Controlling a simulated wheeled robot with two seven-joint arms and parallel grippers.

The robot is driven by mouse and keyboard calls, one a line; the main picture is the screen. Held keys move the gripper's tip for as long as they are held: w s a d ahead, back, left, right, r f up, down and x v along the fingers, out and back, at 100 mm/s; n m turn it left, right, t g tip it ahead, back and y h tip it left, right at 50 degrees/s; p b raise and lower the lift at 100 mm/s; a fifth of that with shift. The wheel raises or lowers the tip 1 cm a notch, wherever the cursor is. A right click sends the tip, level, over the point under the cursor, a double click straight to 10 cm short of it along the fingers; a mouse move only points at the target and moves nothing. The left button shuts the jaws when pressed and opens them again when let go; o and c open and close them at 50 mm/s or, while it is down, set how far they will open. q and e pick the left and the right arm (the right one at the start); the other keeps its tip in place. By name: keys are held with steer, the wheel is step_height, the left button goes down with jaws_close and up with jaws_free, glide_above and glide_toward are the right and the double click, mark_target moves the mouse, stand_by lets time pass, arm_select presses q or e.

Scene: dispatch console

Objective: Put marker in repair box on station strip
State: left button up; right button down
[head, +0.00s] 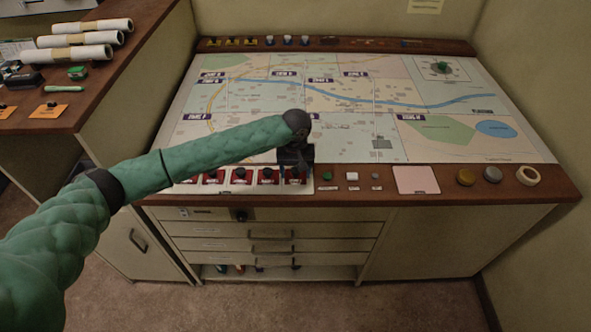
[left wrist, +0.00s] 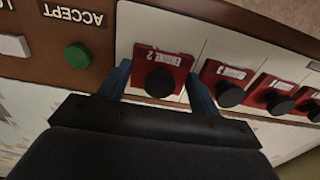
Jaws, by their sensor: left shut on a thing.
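A red marker (left wrist: 163,66) with a black knob, its label reading "ENGINE 2" upside down, stands in the left wrist view on the pale station strip (left wrist: 150,22). My left gripper (left wrist: 158,88) is shut on this marker, one finger on each side. In the head view my left gripper (head: 294,164) points down at the right end of the row of red markers, mostly covering the held one. Several similar red markers (head: 240,177) stand in a row to its left. I cannot make out which box is the repair box. My right gripper is not in view.
A green button (left wrist: 77,57), labelled ACCEPT, and a white button (head: 352,176) sit beside the strip. A pink card (head: 416,180), round discs (head: 466,177) and a tape roll (head: 528,176) lie farther right. The map (head: 440,105) fills the console behind.

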mark_target(296, 170)
arm_select(q)
steer(key=o, duration=0.7)
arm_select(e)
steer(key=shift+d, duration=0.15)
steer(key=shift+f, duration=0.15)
arm_select(q)
steer(key=shift+r, duration=0.35)
step_height(296, 170, up, 11)
steer(key=b, duration=0.4)
steer(key=shift+r, duration=0.2)
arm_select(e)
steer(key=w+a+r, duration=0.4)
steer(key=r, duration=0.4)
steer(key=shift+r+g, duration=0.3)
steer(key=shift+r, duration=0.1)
